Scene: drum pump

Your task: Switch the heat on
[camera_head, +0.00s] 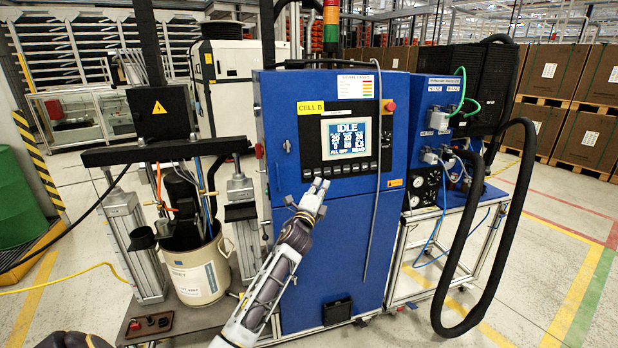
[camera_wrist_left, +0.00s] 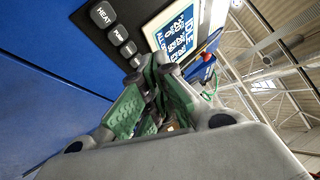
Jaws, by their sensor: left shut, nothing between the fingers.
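The blue cabinet (camera_head: 330,240) carries a lit screen (camera_head: 346,138) that reads IDLE, with a row of dark buttons (camera_head: 345,169) under it. In the left wrist view the button labelled HEAT (camera_wrist_left: 103,14) is at the end of the row, with the one labelled PUMP (camera_wrist_left: 118,34) beside it. My left gripper (camera_head: 319,186) is shut and empty, just below the left part of the row. In the left wrist view its fingertips (camera_wrist_left: 158,73) are near the buttons past PUMP, apart from HEAT. I cannot tell whether they touch the panel. My right gripper is not in view.
A red knob (camera_head: 389,106) sits at the cabinet's upper right, and a grey cable hangs down its front. A black hose (camera_head: 470,250) loops at the right. An open drum (camera_head: 196,270) with the pump stands at the left. The cabinet's lower front is mostly clear.

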